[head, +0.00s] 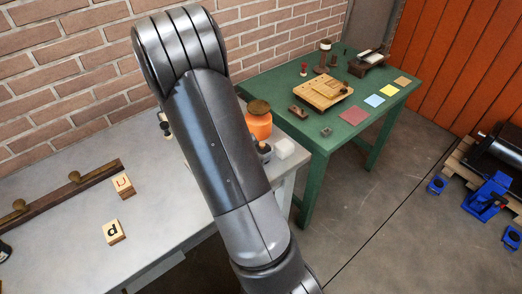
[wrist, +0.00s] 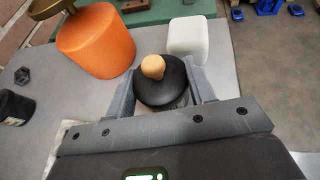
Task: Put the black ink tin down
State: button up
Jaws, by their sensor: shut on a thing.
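The black ink tin (wrist: 160,84), round and dark with a tan knob on top, sits between the two fingers of my gripper (wrist: 163,86) in the wrist view. The fingers are shut on its sides. It looks upright and low over the grey bench top (wrist: 222,75); I cannot tell whether its base touches the bench. In the head view my arm hides most of the gripper and tin, with only a small dark part showing beside the white block.
An orange pot (wrist: 95,45) with a brass top and a white block (wrist: 188,38) stand close beyond the tin. A dark cylinder (wrist: 15,107) is at the left. Letter blocks (head: 114,232) and a wooden rail (head: 70,190) lie on the bench. A green table (head: 345,133) stands behind.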

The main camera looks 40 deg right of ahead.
jog(key=shift+f, duration=0.1)
jog(key=o, duration=1.3)
jog(key=shift+c, duration=0.2)
